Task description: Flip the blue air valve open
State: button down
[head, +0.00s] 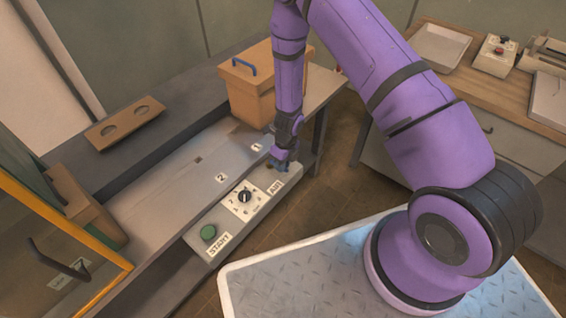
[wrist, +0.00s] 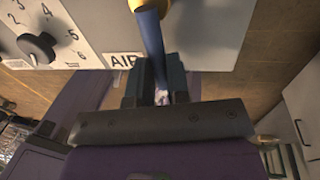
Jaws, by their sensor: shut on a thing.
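The blue air valve handle (wrist: 151,42) shows in the wrist view as a long narrow lever running from a yellow valve body (wrist: 150,4) at the top edge down between my fingers. My gripper (wrist: 155,84) is shut on the lower part of this lever, with one dark finger on each side. In the head view my gripper (head: 281,161) is at the far right end of the control panel, just beyond the AIR label (head: 275,187). There the gripper hides most of the valve.
The grey panel (head: 207,225) also carries a black numbered dial (head: 244,197) and a green START button (head: 208,232). An orange bin (head: 246,97) with a blue handle stands behind my gripper. The yellow-framed door (head: 70,235) is at the left.

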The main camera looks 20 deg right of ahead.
dwell(0.3)
jog(key=shift+a, duration=0.1)
jog(key=c, duration=1.1)
grip_release()
jog(key=shift+r, duration=0.1)
notch_tip(320, 180, up, 10)
jog(key=w+d, duration=0.1)
jog(key=d, duration=0.1)
jog(key=shift+r, duration=0.2)
